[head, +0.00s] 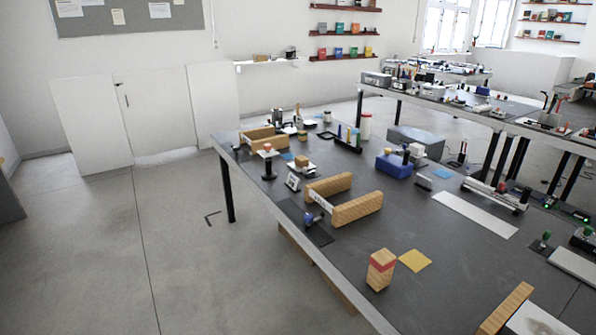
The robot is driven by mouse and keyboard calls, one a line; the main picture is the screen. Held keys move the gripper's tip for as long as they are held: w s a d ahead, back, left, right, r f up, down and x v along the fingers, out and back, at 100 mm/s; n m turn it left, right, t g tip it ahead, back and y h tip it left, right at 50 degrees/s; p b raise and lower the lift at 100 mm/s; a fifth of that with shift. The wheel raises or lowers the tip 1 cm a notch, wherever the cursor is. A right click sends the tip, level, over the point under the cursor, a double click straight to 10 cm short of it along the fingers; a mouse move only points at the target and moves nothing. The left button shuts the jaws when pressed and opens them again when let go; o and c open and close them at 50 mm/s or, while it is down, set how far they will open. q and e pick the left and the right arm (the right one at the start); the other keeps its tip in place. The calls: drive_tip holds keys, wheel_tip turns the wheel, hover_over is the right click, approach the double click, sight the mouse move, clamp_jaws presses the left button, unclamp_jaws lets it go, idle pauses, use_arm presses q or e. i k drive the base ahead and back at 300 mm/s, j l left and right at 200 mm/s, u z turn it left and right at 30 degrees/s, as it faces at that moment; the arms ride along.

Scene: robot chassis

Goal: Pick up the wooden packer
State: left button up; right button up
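An upright wooden block with a red band near its top (381,270) stands on the near part of the dark workbench (340,256); it looks like the wooden packer. Neither of my grippers shows in the head view.
Two long wooden blocks (357,208) stand farther back on the bench, with a blue-topped fixture (310,218) beside them. Another wooden piece (505,308) stands at the lower right. A white strip (475,214) lies behind. The floor (185,260) left of the bench is open.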

sight(300, 161)
drive_tip(key=u, duration=0.65)
drive_tip(key=i+u, duration=0.3)
drive_tip(key=i, duration=4.15)
drive_tip(key=i+j, duration=0.1)
drive_tip(key=i, duration=0.7)
drive_tip(key=i+j+z, duration=0.15)
drive_tip(key=i, duration=0.65)
drive_tip(key=i+z, duration=0.15)
drive_tip(key=z, duration=3.3)
